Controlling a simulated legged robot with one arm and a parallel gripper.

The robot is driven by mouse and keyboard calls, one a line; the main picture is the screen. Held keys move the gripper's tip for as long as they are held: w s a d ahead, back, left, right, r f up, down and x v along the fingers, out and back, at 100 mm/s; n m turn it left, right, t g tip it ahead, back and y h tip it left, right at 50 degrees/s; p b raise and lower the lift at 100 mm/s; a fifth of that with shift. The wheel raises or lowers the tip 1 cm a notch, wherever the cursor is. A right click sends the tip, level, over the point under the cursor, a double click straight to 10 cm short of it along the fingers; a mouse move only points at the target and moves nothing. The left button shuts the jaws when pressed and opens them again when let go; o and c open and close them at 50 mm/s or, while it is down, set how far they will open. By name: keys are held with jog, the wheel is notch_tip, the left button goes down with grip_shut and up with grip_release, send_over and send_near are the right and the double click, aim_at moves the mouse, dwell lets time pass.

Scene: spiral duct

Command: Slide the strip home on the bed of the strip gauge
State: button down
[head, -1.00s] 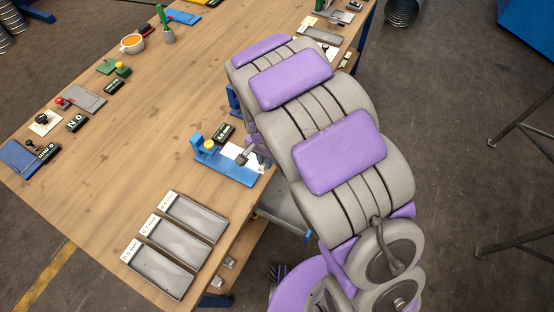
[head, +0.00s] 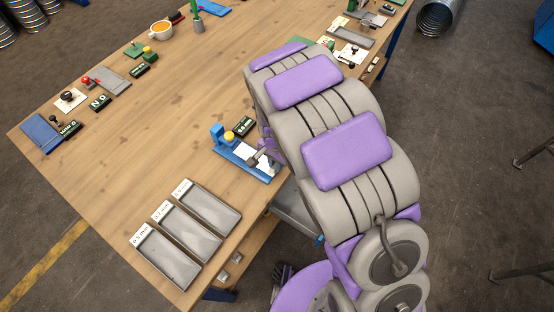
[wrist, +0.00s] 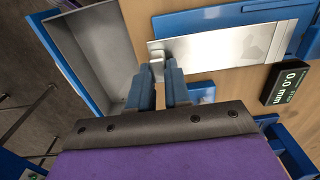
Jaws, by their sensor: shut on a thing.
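The strip (wrist: 225,46) is a flat, pale metal piece, seen close in the wrist view. My gripper (wrist: 166,72) is shut on the strip at its left end in that view. The strip lies over or along the blue strip gauge (wrist: 205,20); I cannot tell whether it touches the bed. In the head view the blue gauge (head: 222,143) stands at the table's near right edge, with my gripper (head: 262,158) over its right part. A dark readout (wrist: 288,83) beside the gauge shows 0.0 mm. My arm hides part of the gauge's surroundings.
Several labelled grey trays (head: 210,206) lie left of the gauge on the wooden table (head: 130,130). A grey tray (wrist: 95,50) with a blue edge sits below the table edge. An orange-filled cup (head: 161,30) and small tools stand farther back. The table's middle is clear.

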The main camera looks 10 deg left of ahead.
aim_at(262, 159)
jog(key=shift+w+a+f, duration=0.1)
jog(key=shift+a+f, duration=0.15)
jog(key=shift+f, duration=0.65)
jog(key=shift+w+a+r, duration=0.1)
jog(key=shift+w+a, duration=0.15)
jog(key=shift+a, duration=0.1)
jog(key=shift+w+a, duration=0.25)
jog(key=shift+a, duration=0.35)
jog(key=shift+w+a, duration=0.2)
jog(key=shift+a, duration=0.4)
jog(key=shift+w+a+f, duration=0.2)
jog(key=shift+a, duration=0.4)
jog(key=shift+a, duration=0.15)
jog(key=c, duration=1)
grip_release()
jog(key=shift+w, duration=0.1)
jog(key=shift+o, duration=0.4)
jog(key=o, duration=0.5)
